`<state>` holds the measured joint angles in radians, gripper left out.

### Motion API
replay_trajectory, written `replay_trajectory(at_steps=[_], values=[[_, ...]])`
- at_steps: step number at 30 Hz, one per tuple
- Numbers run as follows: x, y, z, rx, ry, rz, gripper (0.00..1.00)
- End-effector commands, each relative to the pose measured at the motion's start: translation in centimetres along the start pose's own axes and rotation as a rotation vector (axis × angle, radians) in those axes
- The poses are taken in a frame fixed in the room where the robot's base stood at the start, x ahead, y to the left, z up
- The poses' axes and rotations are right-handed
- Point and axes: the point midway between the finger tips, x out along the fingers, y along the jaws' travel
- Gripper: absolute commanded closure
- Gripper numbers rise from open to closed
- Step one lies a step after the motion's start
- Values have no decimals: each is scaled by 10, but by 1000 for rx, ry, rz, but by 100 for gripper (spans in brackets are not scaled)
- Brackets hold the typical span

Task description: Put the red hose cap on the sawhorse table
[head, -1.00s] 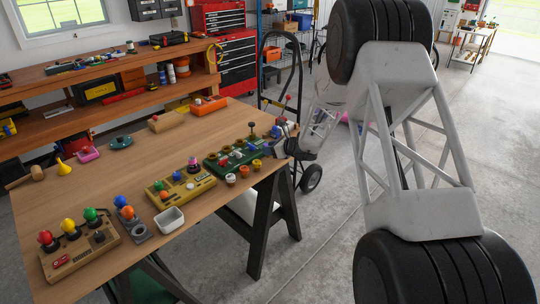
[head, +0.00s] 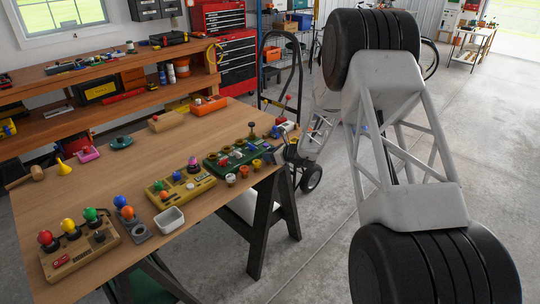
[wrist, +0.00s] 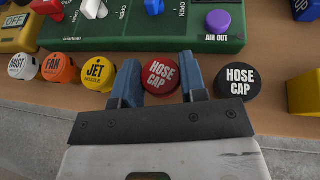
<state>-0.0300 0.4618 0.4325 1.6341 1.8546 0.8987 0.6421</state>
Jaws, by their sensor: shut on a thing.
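The red hose cap (wrist: 161,76) is round, with white "HOSE CAP" lettering on top. In the wrist view my gripper (wrist: 159,66) is shut on it, with one blue finger on each side. The sawhorse table (head: 105,190) has a wooden top and dark legs in the head view. The cap is over or at the table's near edge (wrist: 285,122) in the wrist view; I cannot tell whether it touches the top. In the head view my gripper and the cap are too small to make out clearly, at the table's right end.
In the wrist view a black hose cap (wrist: 239,82) is close right of the gripper. Yellow jet (wrist: 99,73), orange fan (wrist: 59,69) and white mist (wrist: 22,66) nozzles stand left. A green panel (wrist: 130,40) lies behind. The table's middle is clear in the head view.

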Motion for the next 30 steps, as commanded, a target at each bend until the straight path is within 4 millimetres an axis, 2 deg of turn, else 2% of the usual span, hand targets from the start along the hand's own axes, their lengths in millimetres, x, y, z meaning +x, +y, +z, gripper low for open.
replay_trajectory(at_steps=[10,11,15,30], values=[[1,0,-2,0,0,0,84],[1,0,-2,0,0,0,58],[1,0,-2,0,0,0,37],[-4,0,1,-1,-1,-1,36]])
